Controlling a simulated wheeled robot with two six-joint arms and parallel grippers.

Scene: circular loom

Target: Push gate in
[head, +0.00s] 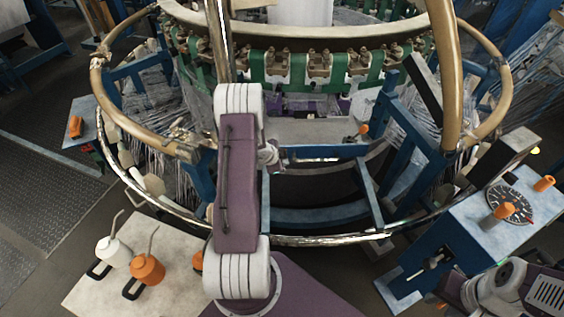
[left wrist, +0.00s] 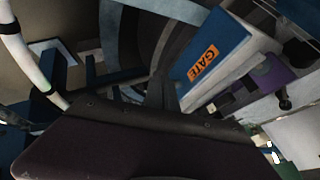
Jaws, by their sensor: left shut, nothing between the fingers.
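The gate panel (left wrist: 232,55) shows in the left wrist view, right of centre. It is a pale panel with a blue face and an orange label reading GATE (left wrist: 203,63). My left gripper (left wrist: 160,92) is shut and empty; its dark fingers point toward the panel's lower left side. Whether they touch it I cannot tell. In the head view my left arm's purple link and white joints cover the middle of the loom, and the gripper is hidden behind them. I cannot clearly pick out the gate there. Only part of my right arm shows at bottom right.
The round loom has a tan upper ring (head: 452,70) and a shiny lower ring (head: 330,239). Blue frame posts (head: 372,196) stand near my left arm. A control box with a dial (head: 510,205) is at right. Orange and white oil cans (head: 148,268) stand at lower left.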

